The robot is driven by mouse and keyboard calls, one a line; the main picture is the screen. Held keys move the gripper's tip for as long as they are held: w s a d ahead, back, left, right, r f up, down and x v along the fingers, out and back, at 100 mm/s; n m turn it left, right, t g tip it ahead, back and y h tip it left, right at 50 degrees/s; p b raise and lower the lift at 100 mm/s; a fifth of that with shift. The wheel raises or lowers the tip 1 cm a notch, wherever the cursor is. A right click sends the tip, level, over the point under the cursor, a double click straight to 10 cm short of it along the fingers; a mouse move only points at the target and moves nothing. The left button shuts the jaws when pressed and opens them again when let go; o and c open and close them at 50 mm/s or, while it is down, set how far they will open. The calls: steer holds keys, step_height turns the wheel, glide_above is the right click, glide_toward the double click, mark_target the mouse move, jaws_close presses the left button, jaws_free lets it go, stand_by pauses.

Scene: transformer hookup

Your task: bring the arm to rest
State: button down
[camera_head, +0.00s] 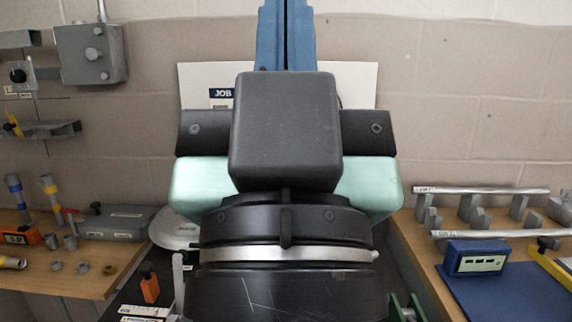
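My arm fills the middle of the head view, seen from close up. A black rounded joint with a silver ring is at the bottom, with pale green and black housings above it. What appears to be my gripper (287,35) points up at the top centre, as two blue parts side by side with a narrow dark gap. Its tips are cut off by the top edge, so I cannot tell whether it is open or shut. I see nothing held in the part that shows.
A white job sheet (355,82) on the wall is mostly hidden behind my arm. A wooden bench at left (95,283) bears fittings and a grey case (117,222). The right bench (418,243) bears metal bars, a blue meter (474,257) and a blue mat (505,300).

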step_height(320, 180, up, 20)
steer(key=p, duration=1.7)
steer(key=shift+p, duration=0.3)
steer(key=shift+s+d+f, duration=0.1)
